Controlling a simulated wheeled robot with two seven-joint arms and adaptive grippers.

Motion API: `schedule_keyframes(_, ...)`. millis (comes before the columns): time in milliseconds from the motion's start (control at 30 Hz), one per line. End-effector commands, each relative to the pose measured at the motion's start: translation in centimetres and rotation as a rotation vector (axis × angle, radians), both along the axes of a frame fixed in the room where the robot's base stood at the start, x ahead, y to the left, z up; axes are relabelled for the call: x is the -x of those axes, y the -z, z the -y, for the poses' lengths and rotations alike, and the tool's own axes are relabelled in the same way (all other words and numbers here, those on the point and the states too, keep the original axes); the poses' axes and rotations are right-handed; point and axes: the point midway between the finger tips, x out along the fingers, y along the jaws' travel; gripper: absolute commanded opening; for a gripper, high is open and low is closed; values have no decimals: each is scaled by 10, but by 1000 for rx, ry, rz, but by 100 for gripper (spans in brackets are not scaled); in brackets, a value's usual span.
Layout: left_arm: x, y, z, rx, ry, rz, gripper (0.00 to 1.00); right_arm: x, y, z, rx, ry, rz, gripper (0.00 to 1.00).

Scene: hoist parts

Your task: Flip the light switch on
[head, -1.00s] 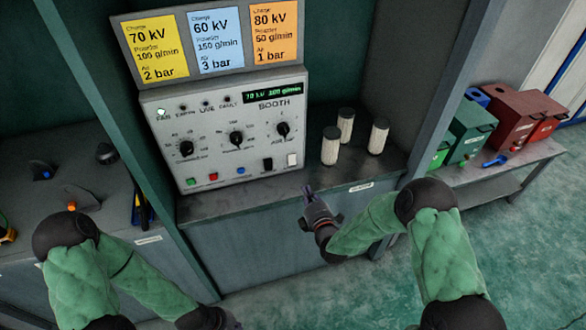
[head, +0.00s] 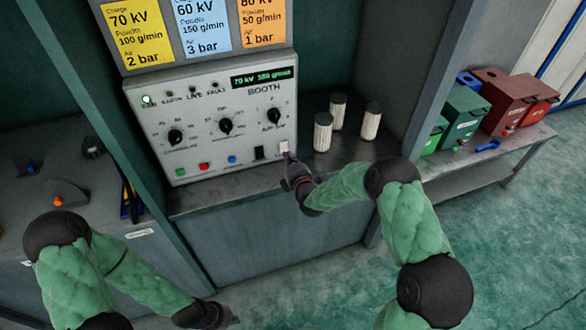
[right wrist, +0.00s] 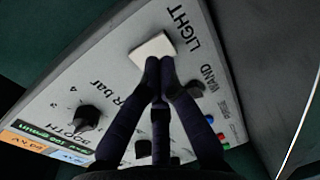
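The white light switch (head: 284,147) is at the lower right of the grey BOOTH control panel (head: 185,122). It also shows in the right wrist view (right wrist: 152,45), beside the word LIGHT. My right gripper (head: 288,160) is at the switch's lower edge. In the right wrist view its fingertips (right wrist: 159,64) are together, with nothing between them, and overlap the edge of the switch. I cannot tell whether they touch it. My left gripper (head: 232,320) is low at the bottom of the head view, away from the panel, and its fingers are unclear.
A black switch (head: 260,153) and red, green and blue buttons sit left of the light switch. Several knobs are above. White cylinders (head: 322,132) stand on the bench right of the panel. Coloured boxes (head: 500,95) stand on a bench at far right.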

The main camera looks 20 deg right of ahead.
Motion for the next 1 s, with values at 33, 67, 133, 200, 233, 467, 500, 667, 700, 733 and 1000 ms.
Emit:
schedule_keyframes(33,0,3,0,0,0,0,0,-6,2,0,0,0,1,0)
schedule_keyframes(67,0,4,0,0,0,0,0,-9,3,0,0,0,1,0)
schedule_keyframes(133,0,5,0,0,0,0,0,-14,3,0,0,1,0,0)
schedule_keyframes(200,0,6,0,0,0,0,0,-18,3,0,0,1,1,0)
schedule_keyframes(233,0,6,0,0,0,0,0,-19,3,0,0,1,1,0)
schedule_keyframes(467,0,6,0,0,0,0,0,-20,2,-1,0,1,0,0)
schedule_keyframes(500,0,6,0,0,0,0,0,-20,2,-1,0,1,0,0)
schedule_keyframes(667,0,7,0,0,0,0,0,-20,3,-1,0,1,2,0)
schedule_keyframes(700,0,8,0,0,0,0,0,-21,3,-1,0,1,4,0)
schedule_keyframes(733,0,10,0,0,0,0,0,-21,4,-1,0,0,7,0)
schedule_keyframes(1000,0,36,0,0,0,0,0,-27,10,-1,-1,0,67,0)
